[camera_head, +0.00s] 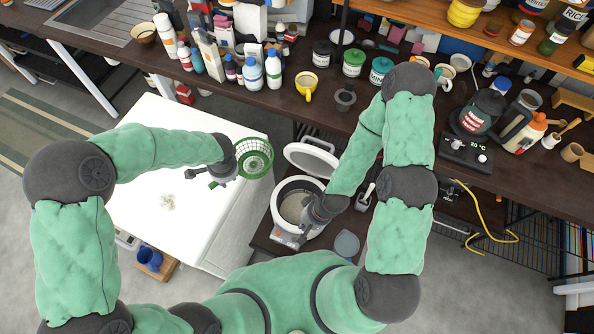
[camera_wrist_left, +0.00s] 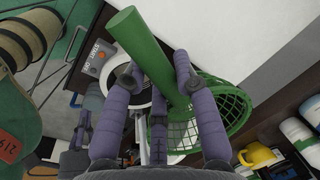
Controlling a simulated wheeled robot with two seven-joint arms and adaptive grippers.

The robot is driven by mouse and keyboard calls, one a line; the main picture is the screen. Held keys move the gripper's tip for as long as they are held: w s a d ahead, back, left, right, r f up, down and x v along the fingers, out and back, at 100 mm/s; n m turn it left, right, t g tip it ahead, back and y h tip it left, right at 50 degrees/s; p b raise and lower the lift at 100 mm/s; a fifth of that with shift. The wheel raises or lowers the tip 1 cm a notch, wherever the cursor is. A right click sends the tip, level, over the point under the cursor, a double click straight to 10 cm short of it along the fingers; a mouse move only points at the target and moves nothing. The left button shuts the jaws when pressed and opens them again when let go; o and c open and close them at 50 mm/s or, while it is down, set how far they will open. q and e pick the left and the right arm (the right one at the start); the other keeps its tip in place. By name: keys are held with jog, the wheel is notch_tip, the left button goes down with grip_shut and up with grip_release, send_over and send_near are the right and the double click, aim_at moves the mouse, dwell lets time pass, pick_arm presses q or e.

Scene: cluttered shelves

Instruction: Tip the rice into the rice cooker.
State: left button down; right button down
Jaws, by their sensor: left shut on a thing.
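My left gripper (camera_head: 224,170) is shut on the handle of a green mesh strainer (camera_head: 255,158); the handle (camera_wrist_left: 146,50) and mesh bowl (camera_wrist_left: 228,108) also show in the left wrist view. The strainer is left of the rice cooker (camera_head: 277,212), apart from it in the head view; no rice shows in the bowl. The cooker's lid (camera_head: 311,160) is open, and a pale grey-white layer, perhaps rice, shows inside. A small white clump (camera_head: 167,202), too small to identify, lies on the white surface. My right gripper (camera_head: 306,221) is at the cooker's front right; its fingers are unclear.
The white worktop (camera_head: 135,225) is mostly clear. Bottles, a yellow mug (camera_head: 306,84) and jars crowd the dark counter behind. A dark ladle-like item (camera_head: 346,244) lies right of the cooker. A blender-like jug (camera_head: 515,125) and scale (camera_head: 466,153) stand at right.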

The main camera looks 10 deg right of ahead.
pick_arm(q)
jog(key=shift+r+p, duration=1.75)
jog(key=shift+r, duration=0.8)
jog(key=shift+f, duration=0.1)
